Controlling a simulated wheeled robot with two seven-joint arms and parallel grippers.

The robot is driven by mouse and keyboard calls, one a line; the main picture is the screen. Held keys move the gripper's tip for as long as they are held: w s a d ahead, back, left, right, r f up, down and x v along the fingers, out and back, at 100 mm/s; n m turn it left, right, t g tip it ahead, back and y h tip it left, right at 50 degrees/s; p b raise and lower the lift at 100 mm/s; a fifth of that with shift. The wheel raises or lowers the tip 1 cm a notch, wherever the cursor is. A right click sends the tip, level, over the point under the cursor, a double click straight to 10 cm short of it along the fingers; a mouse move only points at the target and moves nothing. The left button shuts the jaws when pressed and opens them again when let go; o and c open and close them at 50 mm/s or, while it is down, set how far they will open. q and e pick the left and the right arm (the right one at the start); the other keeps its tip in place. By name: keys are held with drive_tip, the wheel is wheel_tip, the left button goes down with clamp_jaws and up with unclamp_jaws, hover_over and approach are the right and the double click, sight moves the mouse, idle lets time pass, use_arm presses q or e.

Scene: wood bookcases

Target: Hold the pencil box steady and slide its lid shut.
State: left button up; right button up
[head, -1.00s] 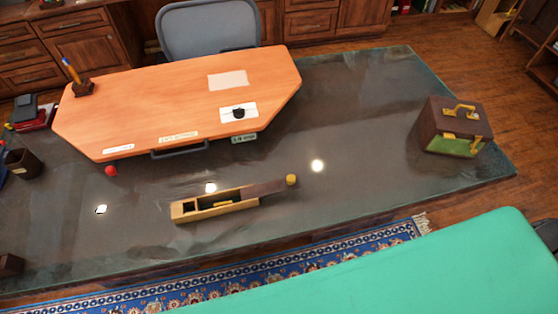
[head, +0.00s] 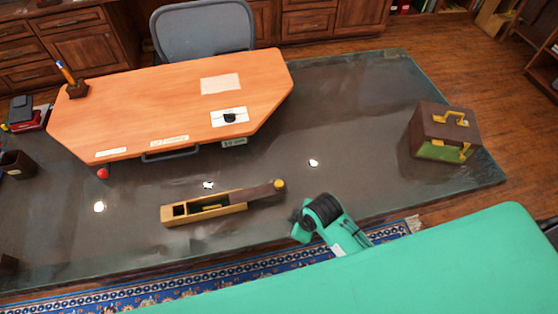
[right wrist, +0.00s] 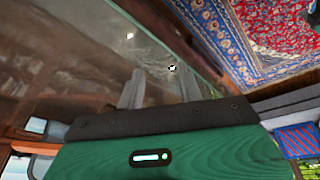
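The pencil box (head: 178,219) is a long, narrow wooden box lying on the glass-topped desk, left of centre in the head view. Its dark sliding lid (head: 258,191) is drawn out to the right, with a yellow knob (head: 279,184) at its end. The left part of the box is open, and something yellow lies inside. My green right arm reaches in from the bottom, right of the box and apart from it. In the right wrist view my right gripper (right wrist: 160,88) has its two grey fingers apart with nothing between them. My left gripper is not in view.
An orange desk board (head: 180,100) lies behind the box, with a red ball (head: 103,172) by its front edge. A brown and green case (head: 444,131) stands at the right end of the glass desktop (head: 350,120).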

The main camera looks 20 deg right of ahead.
drive_tip(key=w+a+r+n, duration=0.5)
drive_tip(key=w+n, duration=0.1)
drive_tip(key=n, duration=0.3)
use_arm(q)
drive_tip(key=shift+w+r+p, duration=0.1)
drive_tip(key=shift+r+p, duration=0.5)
use_arm(e)
drive_tip(key=w+d+r+n+g+h, duration=0.2)
drive_tip(key=w+r+n, duration=0.6)
drive_tip(key=n, duration=0.9)
drive_tip(key=shift+d+r+n+g, duration=0.15)
drive_tip(key=shift+d+n+g, duration=0.3)
drive_tip(key=shift+d, duration=0.4)
